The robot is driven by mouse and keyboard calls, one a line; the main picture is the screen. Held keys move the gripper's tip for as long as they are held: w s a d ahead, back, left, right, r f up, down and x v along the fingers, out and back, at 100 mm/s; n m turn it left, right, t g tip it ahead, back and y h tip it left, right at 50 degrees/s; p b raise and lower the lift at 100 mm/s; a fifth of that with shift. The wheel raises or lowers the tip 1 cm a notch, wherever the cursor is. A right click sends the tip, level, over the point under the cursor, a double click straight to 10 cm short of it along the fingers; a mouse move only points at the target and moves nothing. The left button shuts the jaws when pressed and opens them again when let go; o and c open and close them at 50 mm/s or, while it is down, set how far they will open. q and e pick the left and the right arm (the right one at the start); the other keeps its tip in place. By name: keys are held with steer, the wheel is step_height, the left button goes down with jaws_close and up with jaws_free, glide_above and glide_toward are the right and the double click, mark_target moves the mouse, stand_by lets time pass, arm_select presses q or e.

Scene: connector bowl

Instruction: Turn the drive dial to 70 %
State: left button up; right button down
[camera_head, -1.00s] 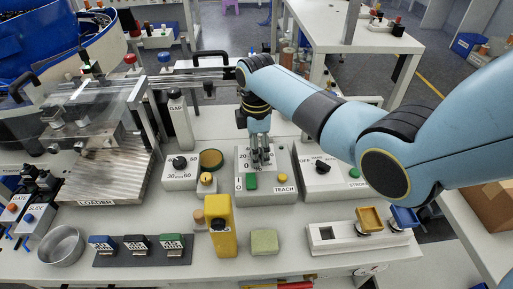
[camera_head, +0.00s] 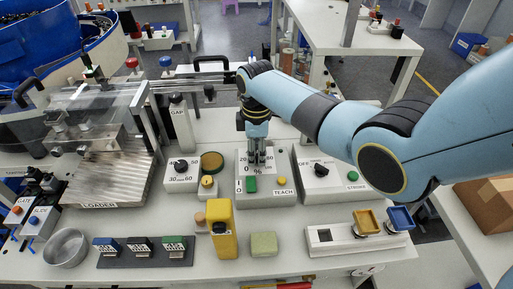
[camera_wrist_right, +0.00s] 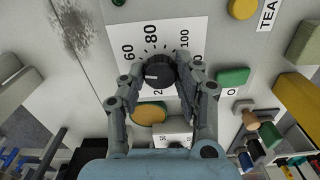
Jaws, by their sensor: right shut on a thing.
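The drive dial is a black round knob (camera_wrist_right: 157,75) on a white scale plate (camera_wrist_right: 171,28), marked 60, 80 and 100 in the right wrist view. A white line on the knob points left there, a little below the 60 label; the lower numbers are partly hidden by my fingers. My right gripper (camera_wrist_right: 157,82) is shut on the knob, one finger at each side. In the head view my right gripper (camera_head: 257,158) reaches down onto the grey TEACH box (camera_head: 279,160) and hides the knob. My left gripper is not in view.
A green button (camera_head: 251,184) and a yellow button (camera_head: 282,181) sit in front of the dial. A yellow block (camera_head: 222,228) stands in front.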

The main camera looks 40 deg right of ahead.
mark_target(257, 154)
steer(key=m+p, duration=0.2)
steer(key=m, duration=0.2)
steer(key=shift+r+m, duration=0.1)
steer(key=shift+m, duration=0.2)
steer(key=shift+m+p, duration=0.85)
steer(key=shift+m, duration=0.95)
steer(key=c, duration=0.9)
jaws_free()
steer(key=shift+c, duration=0.2)
step_height(257, 154, up, 12)
